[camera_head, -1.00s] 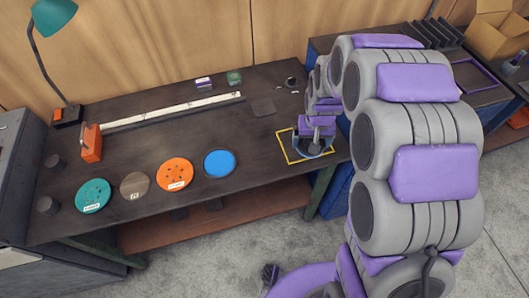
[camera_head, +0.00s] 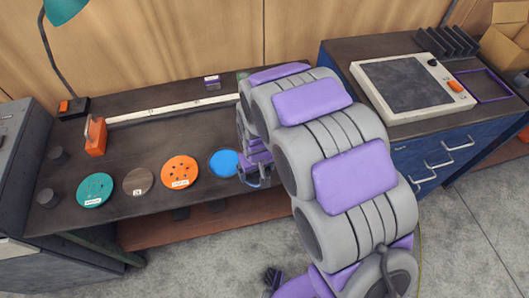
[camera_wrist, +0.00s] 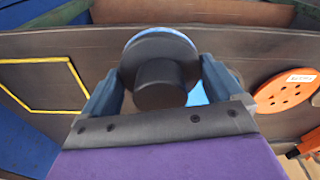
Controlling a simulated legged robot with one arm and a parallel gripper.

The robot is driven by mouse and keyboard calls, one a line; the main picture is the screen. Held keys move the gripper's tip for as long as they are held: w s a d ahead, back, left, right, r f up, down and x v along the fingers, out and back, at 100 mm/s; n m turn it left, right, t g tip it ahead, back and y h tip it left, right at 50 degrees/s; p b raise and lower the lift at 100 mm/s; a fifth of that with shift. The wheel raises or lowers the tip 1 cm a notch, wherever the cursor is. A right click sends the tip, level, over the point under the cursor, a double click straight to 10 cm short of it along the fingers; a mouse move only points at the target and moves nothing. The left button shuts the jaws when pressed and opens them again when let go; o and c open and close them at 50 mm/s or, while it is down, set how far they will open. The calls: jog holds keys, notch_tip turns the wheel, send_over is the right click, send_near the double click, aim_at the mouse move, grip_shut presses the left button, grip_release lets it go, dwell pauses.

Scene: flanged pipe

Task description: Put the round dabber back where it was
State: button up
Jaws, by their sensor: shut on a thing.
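The round dabber (camera_wrist: 165,88) has a dark knob and a round disc with a pale blue rim. My gripper (camera_wrist: 158,90) is shut on its knob, with one finger on each side. In the head view my gripper (camera_head: 255,176) is low over the table, at the right edge of a flat blue disc (camera_head: 222,163). Part of this blue disc (camera_wrist: 198,94) shows behind the dabber in the wrist view. I cannot tell whether the dabber touches anything below. A yellow square outline (camera_wrist: 68,87) lies on the table, left in the wrist view.
An orange disc with holes (camera_head: 180,171), a brown disc (camera_head: 138,181) and a teal disc (camera_head: 95,190) lie in a row on the table. A long white ruler (camera_head: 170,108) lies behind them. A cabinet (camera_head: 445,160) stands at the right.

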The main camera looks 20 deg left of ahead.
jog(key=w, duration=0.2)
jog(key=w+a, duration=0.1)
jog(key=w, duration=0.1)
jog(key=w+f+b, duration=0.1)
jog(key=w, duration=0.1)
jog(key=shift+a, duration=0.2)
jog(key=w, duration=0.2)
jog(key=w+d, duration=0.1)
jog(key=shift+w, duration=0.35)
jog(key=shift+w+a+b, duration=0.15)
jog(key=shift+w+b, duration=0.15)
jog(key=shift+w, duration=0.05)
jog(key=f, duration=0.2)
jog(key=f+b, duration=0.1)
jog(key=shift+a+f, duration=0.35)
jog(key=shift+s+d+r, duration=0.1)
jog(key=shift+d, duration=0.05)
jog(key=shift+c, duration=0.4)
jog(key=shift+d, duration=0.2)
jog(key=o, duration=0.7)
jog(key=shift+o, duration=0.2)
jog(key=shift+a, duration=0.1)
jog(key=shift+a, duration=0.15)
